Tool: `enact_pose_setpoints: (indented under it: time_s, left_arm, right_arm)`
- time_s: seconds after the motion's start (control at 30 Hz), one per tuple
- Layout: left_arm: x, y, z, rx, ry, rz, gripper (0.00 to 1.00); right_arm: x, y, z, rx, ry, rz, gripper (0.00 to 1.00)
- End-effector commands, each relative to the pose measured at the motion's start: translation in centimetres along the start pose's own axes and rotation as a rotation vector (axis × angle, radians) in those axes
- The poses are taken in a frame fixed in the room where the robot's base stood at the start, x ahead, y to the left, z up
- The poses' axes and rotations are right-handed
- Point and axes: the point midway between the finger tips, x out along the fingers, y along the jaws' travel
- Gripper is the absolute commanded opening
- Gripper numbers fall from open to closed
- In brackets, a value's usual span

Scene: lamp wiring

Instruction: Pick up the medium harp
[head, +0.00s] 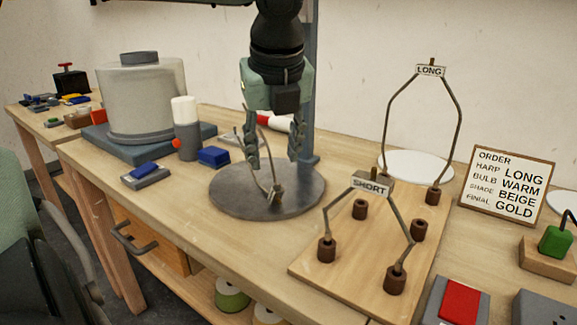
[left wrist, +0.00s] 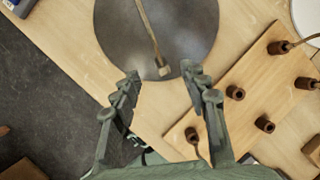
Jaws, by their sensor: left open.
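A thin bent metal harp (head: 264,166) is on the round grey disc (head: 230,199), with a small block at its near end; I cannot read a label on it. In the left wrist view, it shows as a rod (left wrist: 150,33) across the disc (left wrist: 195,22), its block end between the fingertips. My left gripper (head: 273,160) is open, pointing down over the disc, its fingers on either side of the harp; it also shows in the left wrist view (left wrist: 160,76). I cannot tell whether they touch. My right gripper is not in view.
The wooden board (head: 345,280) holds the upright SHORT harp (head: 338,203) and LONG harp (head: 387,105), with two empty brown sockets between them. An order card (head: 507,185) reads harp LONG.

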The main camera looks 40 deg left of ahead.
Motion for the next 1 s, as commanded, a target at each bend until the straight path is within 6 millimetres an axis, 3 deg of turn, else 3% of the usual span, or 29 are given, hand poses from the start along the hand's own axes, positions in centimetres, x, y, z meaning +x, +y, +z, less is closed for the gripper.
enact_pose_setpoints:
  time_s: [0.53, 0.87, 1.0]
  left_arm:
    - [6.8, -0.2, -0.6, 0.000, 0.004, 0.002, 0.44]
    - [7.6, -0.2, -0.6, 0.001, 0.001, 0.000, 0.44]
    - [7.6, -0.2, -0.6, 0.001, 0.001, 0.000, 0.27]
  right_arm:
    - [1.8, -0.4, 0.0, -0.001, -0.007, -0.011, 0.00]
    - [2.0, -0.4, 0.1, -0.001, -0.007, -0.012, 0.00]
    - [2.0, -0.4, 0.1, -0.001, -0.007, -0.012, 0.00]
